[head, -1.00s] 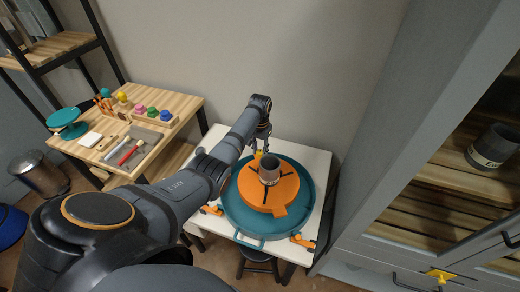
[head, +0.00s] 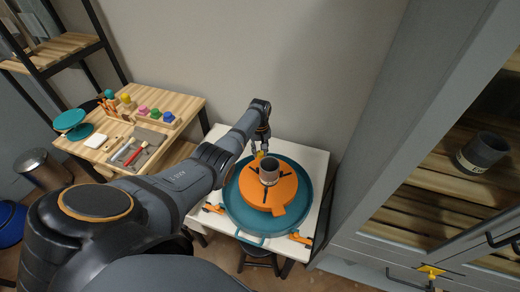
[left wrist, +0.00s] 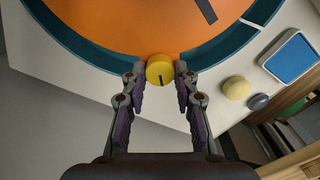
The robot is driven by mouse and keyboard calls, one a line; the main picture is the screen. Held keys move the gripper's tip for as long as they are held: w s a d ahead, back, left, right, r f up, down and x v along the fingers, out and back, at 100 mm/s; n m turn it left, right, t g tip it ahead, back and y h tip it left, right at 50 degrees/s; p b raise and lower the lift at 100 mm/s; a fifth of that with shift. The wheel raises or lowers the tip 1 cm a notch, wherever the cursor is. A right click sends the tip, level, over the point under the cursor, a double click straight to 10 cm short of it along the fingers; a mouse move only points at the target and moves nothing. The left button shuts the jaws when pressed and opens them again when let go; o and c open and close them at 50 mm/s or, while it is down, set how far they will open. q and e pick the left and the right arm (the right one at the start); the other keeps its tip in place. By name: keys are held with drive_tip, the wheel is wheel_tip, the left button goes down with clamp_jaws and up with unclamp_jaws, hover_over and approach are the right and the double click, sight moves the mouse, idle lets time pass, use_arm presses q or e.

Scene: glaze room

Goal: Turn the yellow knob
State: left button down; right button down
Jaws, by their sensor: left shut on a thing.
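The yellow knob (left wrist: 160,70) has a dark line mark that points toward my gripper in the left wrist view. It sits at the edge of the wheel's teal tray. In the head view only a little yellow of the knob (head: 260,154) shows below my left gripper (head: 262,139). My left gripper (left wrist: 160,78) is shut on the knob, with one finger on each side of it in the left wrist view. My right gripper is in neither view.
A grey cup (head: 269,174) stands on the orange disc (head: 282,192) inside the teal tray (head: 234,205). A blue-topped block (left wrist: 292,58) and a pale yellow lump (left wrist: 236,88) lie beside the knob. A cabinet (head: 368,150) stands close on the right.

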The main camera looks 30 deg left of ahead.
sight(260, 153)
use_arm(q)
drive_tip(key=shift+n, duration=0.5)
drive_tip(key=c, duration=1)
unclamp_jaws()
wheel_tip(260, 153, up, 12)
